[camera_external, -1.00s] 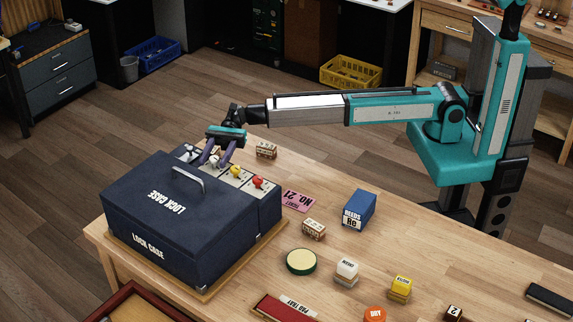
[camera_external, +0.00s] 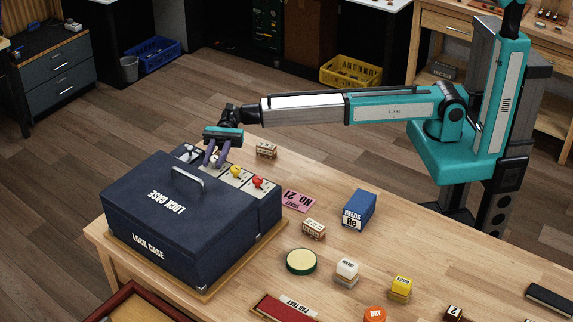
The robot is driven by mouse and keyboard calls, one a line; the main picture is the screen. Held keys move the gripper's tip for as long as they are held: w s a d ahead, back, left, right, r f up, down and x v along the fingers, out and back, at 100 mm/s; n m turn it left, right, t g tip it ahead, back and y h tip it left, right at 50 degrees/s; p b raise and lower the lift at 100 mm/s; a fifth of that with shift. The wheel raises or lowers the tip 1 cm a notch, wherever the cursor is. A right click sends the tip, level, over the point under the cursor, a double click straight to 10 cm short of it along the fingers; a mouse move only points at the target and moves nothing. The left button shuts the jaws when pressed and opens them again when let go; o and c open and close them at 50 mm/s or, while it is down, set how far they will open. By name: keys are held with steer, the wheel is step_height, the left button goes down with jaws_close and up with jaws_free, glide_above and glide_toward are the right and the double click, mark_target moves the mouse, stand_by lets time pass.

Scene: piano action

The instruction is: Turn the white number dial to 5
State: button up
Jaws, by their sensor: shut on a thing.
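The dark blue lock case (camera_external: 150,215) stands on a wooden board at the left of the table. A row of dials on pale plates runs along its far edge: a yellow dial (camera_external: 236,171), a red dial (camera_external: 258,182) and, to the left of the yellow one, the white dial (camera_external: 214,159). My gripper (camera_external: 215,161) points down over the white dial and is shut on it. The fingers hide most of the white dial, and the number it points to cannot be read.
The case's grey handle (camera_external: 189,180) rises close to the gripper. A small wooden block (camera_external: 266,150), a pink ticket (camera_external: 297,200) and a blue reeds box (camera_external: 359,209) lie to the right. The table between them is clear.

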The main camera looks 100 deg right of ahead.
steer(key=shift+w+r+n+g+y+p, duration=0.1)
steer(key=shift+n+g+y+p, duration=0.1)
steer(key=shift+n+g+p, duration=0.85)
steer(key=shift+w+n+g+y+p, duration=0.15)
steer(key=shift+n+g, duration=0.5)
steer(key=shift+g, duration=0.9)
steer(key=shift+s+g, duration=0.25)
steer(key=shift+g, duration=0.15)
steer(key=o, duration=1)
steer(key=shift+d, duration=0.1)
steer(key=d+b, duration=0.2)
steer(key=d, duration=1.1)
steer(key=shift+w+d, duration=0.15)
steer(key=shift+d, duration=0.15)
